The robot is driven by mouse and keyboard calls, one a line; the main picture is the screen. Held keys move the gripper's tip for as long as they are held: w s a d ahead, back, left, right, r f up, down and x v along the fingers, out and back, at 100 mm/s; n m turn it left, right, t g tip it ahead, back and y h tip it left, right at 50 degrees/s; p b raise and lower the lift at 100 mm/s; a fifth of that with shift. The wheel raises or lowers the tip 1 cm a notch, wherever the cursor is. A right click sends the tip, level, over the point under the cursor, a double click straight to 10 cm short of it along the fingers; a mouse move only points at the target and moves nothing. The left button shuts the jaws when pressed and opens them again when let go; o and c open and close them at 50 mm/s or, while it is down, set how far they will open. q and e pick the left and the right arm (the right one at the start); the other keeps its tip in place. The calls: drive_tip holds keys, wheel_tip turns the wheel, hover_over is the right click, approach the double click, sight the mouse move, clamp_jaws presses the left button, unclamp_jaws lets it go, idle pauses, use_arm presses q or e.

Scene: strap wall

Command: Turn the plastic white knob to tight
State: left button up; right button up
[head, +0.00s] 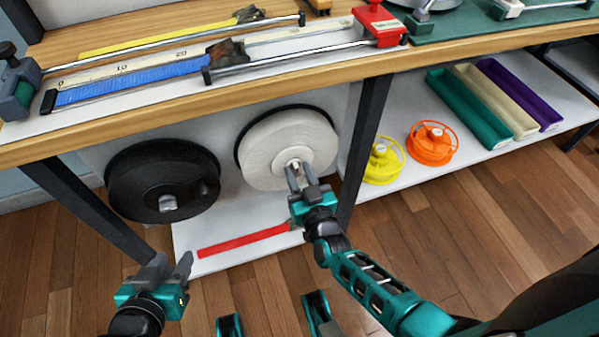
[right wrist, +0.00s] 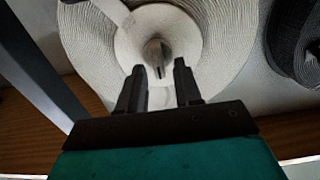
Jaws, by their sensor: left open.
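The white knob (head: 293,163) sits at the hub of the white strap roll (head: 268,142) under the bench. It also shows in the right wrist view (right wrist: 157,52), in the middle of the roll. My right gripper (head: 296,172) is at the knob, with its fingers pointing at the hub. In the right wrist view its two fingers (right wrist: 158,70) are apart and the knob lies at or just beyond their tips. I cannot tell whether they touch it. My left gripper (head: 172,262) is open and empty at the lower left, away from the rolls.
A black roll (head: 163,178) with a grey knob (head: 168,203) hangs left of the white one. A red strip (head: 243,241) lies on the white shelf below. A dark bench leg (head: 365,135) stands close right of the white roll. Yellow (head: 383,163) and orange spools (head: 431,146) sit further right.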

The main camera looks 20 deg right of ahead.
clamp_jaws()
